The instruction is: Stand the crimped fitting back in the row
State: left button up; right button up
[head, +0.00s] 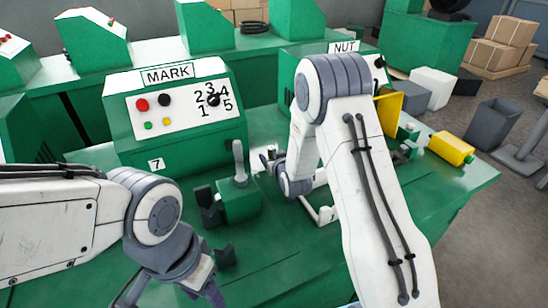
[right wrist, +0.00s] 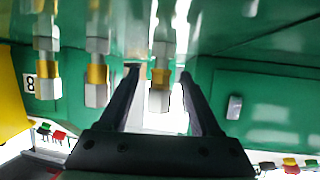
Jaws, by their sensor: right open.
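My right gripper (right wrist: 158,76) is open, with one finger on each side of a fitting (right wrist: 163,76) that has a pale upper part, a brass band and a grey end. I cannot tell whether the fingers touch it. Two similar fittings with brass bands, one nearer (right wrist: 97,74) and one farther (right wrist: 46,66), are in line to its left. In the head view my right gripper (head: 270,160) is beside the small green lever press, and the fittings are hidden behind my arm. My left gripper (head: 170,288) is at the bottom edge, partly cut off.
A green lever press (head: 238,200) stands in the middle. The bench's front right is mostly clear.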

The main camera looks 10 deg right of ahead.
jog(key=shift+r, duration=0.25)
jog(key=v, duration=0.8)
jog(key=shift+s, duration=0.15)
jog(key=shift+r+p+v, duration=0.2)
jog(key=shift+p+v, duration=0.6)
jog(key=shift+v, duration=0.4)
jog(key=shift+s+r+p, duration=0.1)
jog(key=shift+s+p, duration=0.3)
jog(key=shift+s, duration=0.2)
jog(key=shift+d, duration=0.1)
